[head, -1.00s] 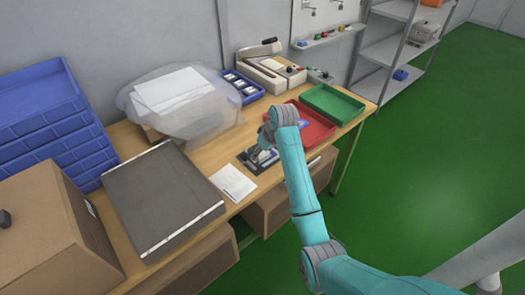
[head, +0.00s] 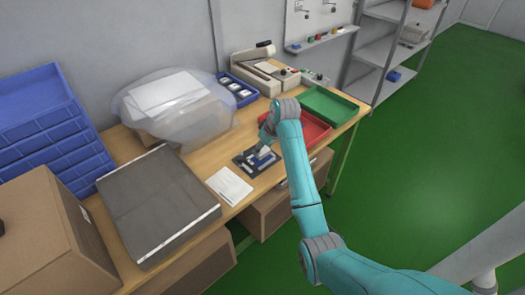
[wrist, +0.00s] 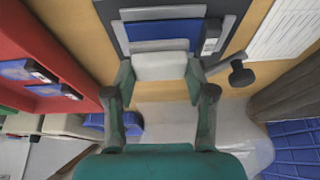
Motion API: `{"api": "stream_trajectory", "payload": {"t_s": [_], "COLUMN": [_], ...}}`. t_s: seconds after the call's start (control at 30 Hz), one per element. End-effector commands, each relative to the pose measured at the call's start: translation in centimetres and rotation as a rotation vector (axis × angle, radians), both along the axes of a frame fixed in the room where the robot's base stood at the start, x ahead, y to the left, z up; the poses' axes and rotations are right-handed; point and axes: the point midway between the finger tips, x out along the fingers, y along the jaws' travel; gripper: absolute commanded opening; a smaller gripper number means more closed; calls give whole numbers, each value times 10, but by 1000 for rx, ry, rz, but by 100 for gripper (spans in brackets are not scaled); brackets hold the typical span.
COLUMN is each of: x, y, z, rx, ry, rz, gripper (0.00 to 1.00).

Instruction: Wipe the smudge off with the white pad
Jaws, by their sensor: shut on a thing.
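My gripper (wrist: 160,88) is shut on the white pad (wrist: 160,66) in the wrist view, with one finger at each side. The pad is at the near edge of a blue-faced part (wrist: 155,31) with pale bars, lying on a dark plate (wrist: 228,14). I cannot tell whether the pad touches the part. The dark plate (head: 243,160) also shows on the bench in the head view, partly behind my arm. I cannot make out a smudge; the pad hides some of the surface.
A red tray (wrist: 65,60) with blue parts stands beside the plate. A green tray (head: 330,103) is beyond it. A paper sheet (head: 229,187) and a dark flat case (head: 160,205) lie on the other side. A black-knobbed object (wrist: 241,75) is close to my gripper.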

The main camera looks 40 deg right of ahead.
Motion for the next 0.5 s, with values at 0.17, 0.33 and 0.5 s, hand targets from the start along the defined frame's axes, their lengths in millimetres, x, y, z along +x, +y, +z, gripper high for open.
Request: {"api": "stream_trajectory", "payload": {"t_s": [0.17, 0.33, 0.5], "x": [0, 0, 0], "y": [0, 0, 0], "z": [17, 31, 42], "rx": [-1, -1, -1], "ry": [-2, -2, -1], "rz": [0, 0, -1], "gripper": [0, 0, 0]}}
